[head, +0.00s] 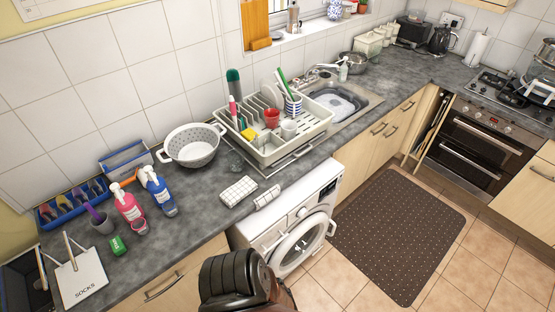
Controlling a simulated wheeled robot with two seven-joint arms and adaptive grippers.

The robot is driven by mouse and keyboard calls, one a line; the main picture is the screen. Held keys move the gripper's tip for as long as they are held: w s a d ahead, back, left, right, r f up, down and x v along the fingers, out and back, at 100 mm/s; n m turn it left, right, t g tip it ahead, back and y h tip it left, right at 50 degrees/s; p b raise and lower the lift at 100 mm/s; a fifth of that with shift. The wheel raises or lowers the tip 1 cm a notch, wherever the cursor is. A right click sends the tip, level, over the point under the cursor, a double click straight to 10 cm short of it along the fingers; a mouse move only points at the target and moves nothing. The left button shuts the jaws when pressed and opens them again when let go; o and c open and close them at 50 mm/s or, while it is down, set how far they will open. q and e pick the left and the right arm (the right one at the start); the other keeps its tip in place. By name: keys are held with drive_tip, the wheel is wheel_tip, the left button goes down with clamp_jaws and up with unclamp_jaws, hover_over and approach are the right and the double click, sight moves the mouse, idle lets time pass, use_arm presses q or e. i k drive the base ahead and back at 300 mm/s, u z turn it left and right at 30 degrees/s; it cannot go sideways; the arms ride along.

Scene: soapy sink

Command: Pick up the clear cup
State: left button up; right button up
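A faint see-through shape (236,162) stands on the grey counter between the white colander and the dish rack. It looks like the clear cup, but it is small and its outline is hard to make out. The white dish rack (268,155) to its right holds a red cup (271,118), a pale cup (289,129) and a blue-striped holder with utensils (293,104). Neither of my grippers shows in the head view. A dark ribbed part of my own body shows at the bottom middle.
Folded checked cloths (238,191) lie near the front edge. The sink (345,101) is behind the rack. A washing machine (295,215) stands below.

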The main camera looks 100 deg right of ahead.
sight(235, 157)
drive_tip(key=z, duration=2.75)
drive_tip(key=i, duration=0.45)
